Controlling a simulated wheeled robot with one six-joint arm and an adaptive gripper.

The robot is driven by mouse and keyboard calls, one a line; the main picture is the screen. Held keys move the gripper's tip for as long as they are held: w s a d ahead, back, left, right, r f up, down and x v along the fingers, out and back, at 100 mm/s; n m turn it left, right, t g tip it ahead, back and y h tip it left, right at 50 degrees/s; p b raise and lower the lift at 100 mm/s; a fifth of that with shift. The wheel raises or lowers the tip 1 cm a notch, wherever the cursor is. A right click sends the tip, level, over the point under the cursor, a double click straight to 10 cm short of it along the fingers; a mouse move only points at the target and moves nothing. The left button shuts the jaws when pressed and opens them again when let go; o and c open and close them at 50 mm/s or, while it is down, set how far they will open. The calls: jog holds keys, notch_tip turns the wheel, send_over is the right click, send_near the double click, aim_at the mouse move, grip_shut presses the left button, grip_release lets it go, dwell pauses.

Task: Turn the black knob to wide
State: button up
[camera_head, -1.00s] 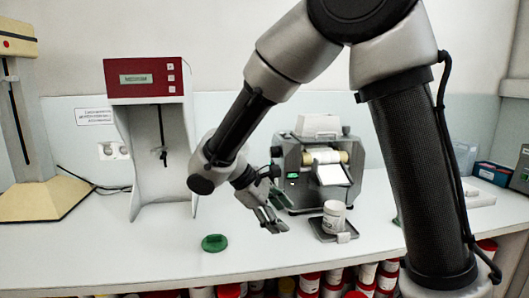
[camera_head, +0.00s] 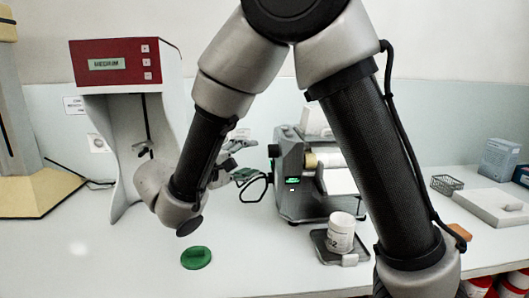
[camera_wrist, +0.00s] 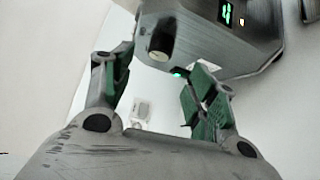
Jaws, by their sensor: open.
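The mill (camera_head: 305,195) is a grey machine with a small green display, a cream roller and a white sloping plate. In the wrist view a dark round knob (camera_wrist: 160,42) with a pale end face sticks out from the mill's grey side. Its setting is too blurred to tell. In the head view my gripper (camera_head: 236,160) is partly hidden behind my arm, left of the mill.
A white tub (camera_head: 341,232) stands on a dark tray (camera_head: 330,253) before the mill. A green lid (camera_head: 196,258) lies on the white bench at front left. A wire basket (camera_head: 446,184) and boxes are at right.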

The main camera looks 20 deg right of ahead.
aim_at(273, 151)
jog(key=x, duration=0.8)
jog(key=shift+s, duration=0.1)
jog(key=c, duration=1)
